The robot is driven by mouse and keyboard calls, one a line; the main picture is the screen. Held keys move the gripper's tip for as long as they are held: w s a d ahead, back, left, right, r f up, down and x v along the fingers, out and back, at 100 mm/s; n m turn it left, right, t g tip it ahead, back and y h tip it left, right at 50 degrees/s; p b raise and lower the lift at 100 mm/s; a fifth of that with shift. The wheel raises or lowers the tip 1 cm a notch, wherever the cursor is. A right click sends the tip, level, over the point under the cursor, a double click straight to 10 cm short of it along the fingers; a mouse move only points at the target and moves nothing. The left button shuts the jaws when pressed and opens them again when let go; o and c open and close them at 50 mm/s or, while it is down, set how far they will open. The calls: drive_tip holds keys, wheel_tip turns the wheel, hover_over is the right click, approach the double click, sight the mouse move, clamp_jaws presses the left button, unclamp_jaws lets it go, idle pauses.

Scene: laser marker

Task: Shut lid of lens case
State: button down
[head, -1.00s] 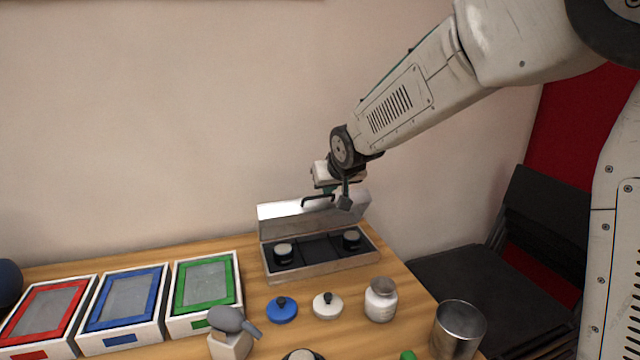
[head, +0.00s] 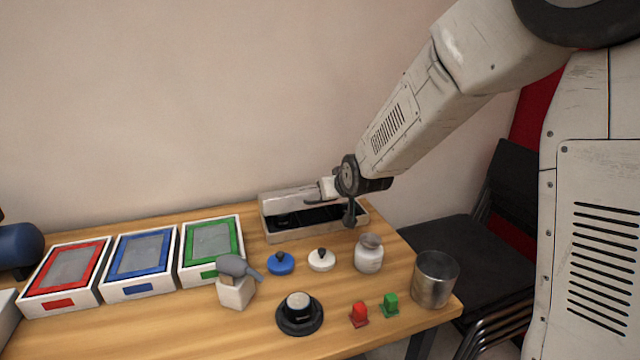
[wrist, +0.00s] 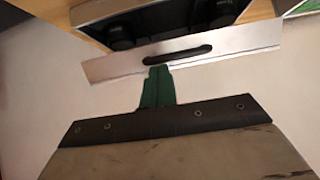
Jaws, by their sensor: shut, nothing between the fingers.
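The lens case (head: 338,233) is a grey box at the back of the table. Its silver lid (head: 285,203) is still open, raised at the rear and seeming to lean forward over the dark interior. In the wrist view the lid (wrist: 105,68) shows as a narrow strip with a black handle (wrist: 175,54). Two dark round lenses (wrist: 121,35) sit in the case beyond it. My gripper (wrist: 158,70) is shut and empty. Its green fingertips are at the lid's near edge, just below the handle; whether they touch cannot be told. My wrist hides part of the case in the head view.
Trays with red, blue and green frames (head: 140,265) stand at left. A blue lid (head: 280,264), a white lid (head: 321,260), a jar (head: 368,255) and a metal cup (head: 435,280) stand before the case. A wall is close behind.

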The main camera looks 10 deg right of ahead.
drive_tip(key=shift+s+d+f, duration=0.1)
drive_tip(key=shift+s+f, duration=0.4)
drive_tip(key=shift+f, duration=0.55)
drive_tip(key=shift+s+d+f, duration=0.1)
drive_tip(key=shift+s+f, duration=0.35)
drive_tip(key=shift+f, duration=0.65)
drive_tip(key=shift+s+f, duration=0.5)
drive_tip(key=shift+f, duration=0.55)
drive_tip(key=shift+r, duration=0.1)
drive_tip(key=shift+r, duration=0.35)
drive_tip(key=s, duration=0.3)
drive_tip(key=s+f, duration=0.1)
drive_tip(key=s, duration=0.2)
drive_tip(key=s+d+f, duration=0.1)
drive_tip(key=s, duration=0.2)
drive_tip(key=shift+s, duration=0.2)
